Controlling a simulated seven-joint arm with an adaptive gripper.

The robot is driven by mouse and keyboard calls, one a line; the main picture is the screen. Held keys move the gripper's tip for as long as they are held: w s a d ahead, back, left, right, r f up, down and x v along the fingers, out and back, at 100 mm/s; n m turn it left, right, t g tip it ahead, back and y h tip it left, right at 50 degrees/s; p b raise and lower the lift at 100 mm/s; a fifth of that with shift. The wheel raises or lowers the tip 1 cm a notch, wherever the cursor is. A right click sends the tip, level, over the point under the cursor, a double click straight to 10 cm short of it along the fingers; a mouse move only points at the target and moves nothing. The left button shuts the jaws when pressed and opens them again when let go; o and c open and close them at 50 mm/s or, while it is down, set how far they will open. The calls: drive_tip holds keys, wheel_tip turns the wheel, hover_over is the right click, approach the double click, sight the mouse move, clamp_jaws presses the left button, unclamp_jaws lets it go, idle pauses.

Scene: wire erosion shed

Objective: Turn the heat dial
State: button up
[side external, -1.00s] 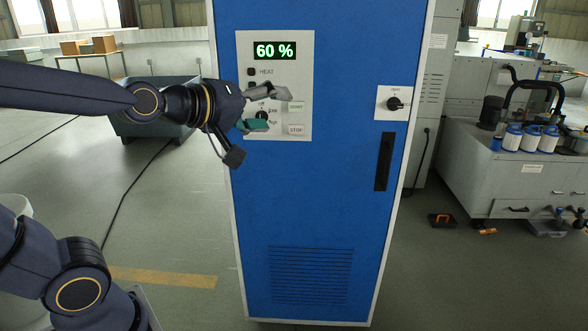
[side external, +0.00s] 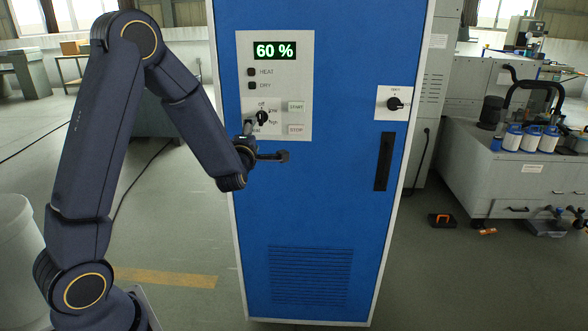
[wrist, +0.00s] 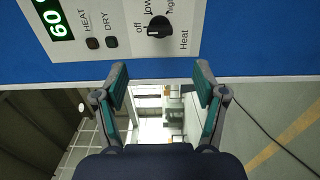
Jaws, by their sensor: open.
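The heat dial (side external: 262,117) is a black knob on the pale control panel of a blue cabinet. In the wrist view the dial (wrist: 158,27) sits near the top, among the labels off, low, high and Heat; its exact setting is hard to read. The panel's display (side external: 274,51) reads 60 %. My gripper (wrist: 162,84) is open and empty, with its two green-padded fingers spread below the dial in the wrist view and apart from it.
HEAT and DRY indicators (side external: 251,78) are above the dial. START (side external: 296,107) and STOP (side external: 296,129) buttons are to its right. A second black knob (side external: 394,104) and a dark handle (side external: 384,161) are farther right on the cabinet. A workbench (side external: 535,180) stands at right.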

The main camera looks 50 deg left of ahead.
sight(260, 120)
drive_tip(key=x, duration=1.2)
drive_tip(key=shift+w+a, duration=0.2)
drive_tip(key=shift+c, duration=0.3)
drive_tip(key=c, duration=1.1)
